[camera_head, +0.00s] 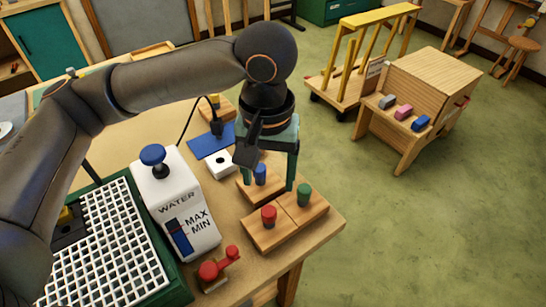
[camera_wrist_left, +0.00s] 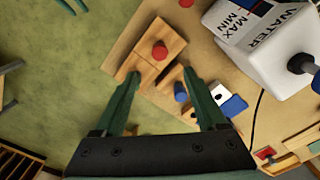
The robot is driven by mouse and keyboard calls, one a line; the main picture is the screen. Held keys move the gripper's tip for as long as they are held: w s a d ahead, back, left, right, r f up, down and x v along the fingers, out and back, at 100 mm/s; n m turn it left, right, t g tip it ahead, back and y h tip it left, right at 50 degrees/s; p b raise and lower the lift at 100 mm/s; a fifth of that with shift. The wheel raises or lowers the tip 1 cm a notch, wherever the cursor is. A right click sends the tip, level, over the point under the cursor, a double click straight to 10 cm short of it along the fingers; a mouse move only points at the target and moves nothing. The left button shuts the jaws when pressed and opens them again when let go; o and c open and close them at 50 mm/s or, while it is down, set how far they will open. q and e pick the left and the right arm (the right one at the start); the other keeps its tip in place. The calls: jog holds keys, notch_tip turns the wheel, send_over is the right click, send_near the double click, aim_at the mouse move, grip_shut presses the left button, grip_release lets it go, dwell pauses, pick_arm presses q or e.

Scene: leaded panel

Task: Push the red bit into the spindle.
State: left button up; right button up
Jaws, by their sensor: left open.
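The red bit (camera_head: 269,214) stands upright in a wooden block (camera_head: 262,236) near the table's front right corner. It also shows in the left wrist view (camera_wrist_left: 159,50). A green bit (camera_head: 304,193) and a blue bit (camera_head: 260,174) stand in neighbouring wooden blocks. My left gripper (camera_head: 270,170) points down over the blocks, its green fingers spread and nothing held between them. In the left wrist view the red bit lies just beyond the fingertips. I cannot single out the spindle; a black patch (camera_head: 70,232) on the grid-topped green unit (camera_head: 178,292) is partly hidden by my arm.
A white water container (camera_head: 178,205) with a blue knob stands left of the blocks. A red handled piece (camera_head: 219,264) sits at the front edge. A white holed block (camera_head: 220,164) and a blue mat (camera_head: 205,144) lie behind.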

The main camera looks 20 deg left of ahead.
aim_at(269, 210)
pick_arm(q)
notch_tip(269, 210, down, 12)
jog(key=shift+s+r+b, duration=0.1)
jog(key=shift+b, duration=0.3)
grip_shut()
dwell(1.1)
